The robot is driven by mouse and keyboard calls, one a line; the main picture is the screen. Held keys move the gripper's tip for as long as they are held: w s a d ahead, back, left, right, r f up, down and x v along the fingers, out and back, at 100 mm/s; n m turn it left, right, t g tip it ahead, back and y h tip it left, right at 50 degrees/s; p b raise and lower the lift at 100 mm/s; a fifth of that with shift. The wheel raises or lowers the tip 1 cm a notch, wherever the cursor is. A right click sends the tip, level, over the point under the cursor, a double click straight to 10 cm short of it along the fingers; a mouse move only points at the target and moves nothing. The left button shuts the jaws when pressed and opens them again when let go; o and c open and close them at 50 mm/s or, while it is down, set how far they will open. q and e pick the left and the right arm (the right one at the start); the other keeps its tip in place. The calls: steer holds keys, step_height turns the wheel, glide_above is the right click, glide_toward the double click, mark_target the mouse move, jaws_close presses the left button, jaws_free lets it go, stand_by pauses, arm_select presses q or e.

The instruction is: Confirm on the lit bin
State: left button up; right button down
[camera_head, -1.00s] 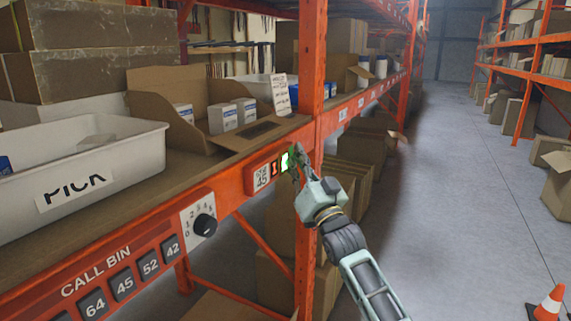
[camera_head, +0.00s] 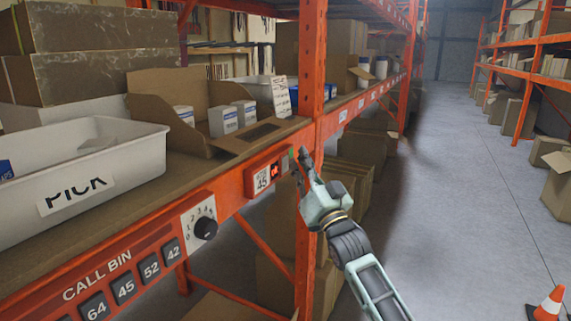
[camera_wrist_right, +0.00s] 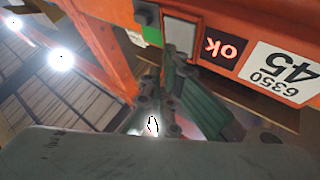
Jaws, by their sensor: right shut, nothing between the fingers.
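The bin module on the orange shelf beam carries a white label (camera_head: 262,180) reading 45, a small red display (camera_head: 275,171) and a dim green button (camera_head: 285,163). In the right wrist view the display (camera_wrist_right: 219,48) reads "ok" upside down, beside the 6350 45 label (camera_wrist_right: 283,70). A grey panel (camera_wrist_right: 181,34) and a green part (camera_wrist_right: 150,33) sit beside it. My right gripper (camera_head: 303,156) is shut and empty, its tips close to the right of the button. I cannot tell whether they touch it. My left gripper is out of view.
An open cardboard bin (camera_head: 160,92) with small white boxes stands above the module. A white PICK tote (camera_head: 130,160) is at left. A dial (camera_head: 205,228) and CALL BIN keys (camera_head: 125,287) line the beam. An orange upright (camera_head: 312,60) stands behind my gripper.

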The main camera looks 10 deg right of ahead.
steer(key=shift+d, duration=0.1)
steer(key=s+d+p, duration=0.1)
steer(key=d, duration=0.1)
steer(key=s+d, duration=0.2)
steer(key=shift+p, duration=0.4)
steer(key=shift+w, duration=0.1)
stand_by(0.5)
